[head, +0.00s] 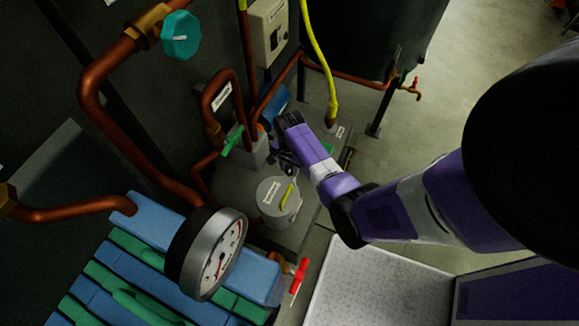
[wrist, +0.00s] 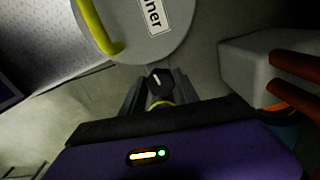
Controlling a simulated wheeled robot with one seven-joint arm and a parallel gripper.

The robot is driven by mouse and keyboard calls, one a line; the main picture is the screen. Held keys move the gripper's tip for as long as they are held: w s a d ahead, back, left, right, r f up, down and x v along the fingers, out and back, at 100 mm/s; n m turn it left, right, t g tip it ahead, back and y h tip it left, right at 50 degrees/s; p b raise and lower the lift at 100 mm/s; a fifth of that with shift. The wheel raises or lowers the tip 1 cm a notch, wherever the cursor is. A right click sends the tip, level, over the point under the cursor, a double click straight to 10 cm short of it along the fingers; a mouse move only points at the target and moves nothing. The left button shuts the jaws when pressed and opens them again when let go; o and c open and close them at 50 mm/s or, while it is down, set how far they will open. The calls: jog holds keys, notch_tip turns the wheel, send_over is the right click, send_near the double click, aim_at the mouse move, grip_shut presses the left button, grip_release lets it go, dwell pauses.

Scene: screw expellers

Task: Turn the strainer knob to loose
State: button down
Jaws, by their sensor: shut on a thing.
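The strainer (head: 270,213) is a grey round canister with a yellow handle and a label on its lid, left of my gripper in the head view. Its lid (wrist: 160,40) fills the top of the wrist view, where the label is partly cut off. A small black knob (wrist: 160,78) with a white pointer line sits beside the lid. My gripper (wrist: 157,88) is shut on the knob, one finger on each side. In the head view my gripper (head: 284,160) is dark and small, and the knob is hidden. I cannot read any marks around the knob.
A pressure gauge (head: 207,254) and a red valve handle (head: 299,276) stand in front. A green valve handle (head: 232,140) and copper pipes (head: 92,95) are at left. A yellow hose (head: 318,55) rises behind.

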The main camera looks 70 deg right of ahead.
aim_at(290, 170)
jog(key=n, duration=0.3)
jog(key=shift+r+p, duration=0.1)
jog(key=shift+p, duration=0.3)
jog(key=shift+s+n+p, duration=0.1)
jog(key=shift+n+p, duration=0.2)
jog(key=shift+n, duration=1.7)
jog(key=shift+d, duration=0.1)
jog(key=c, duration=0.9)
grip_release()
jog(key=shift+r+p, duration=0.4)
jog(key=shift+r, duration=3.4)
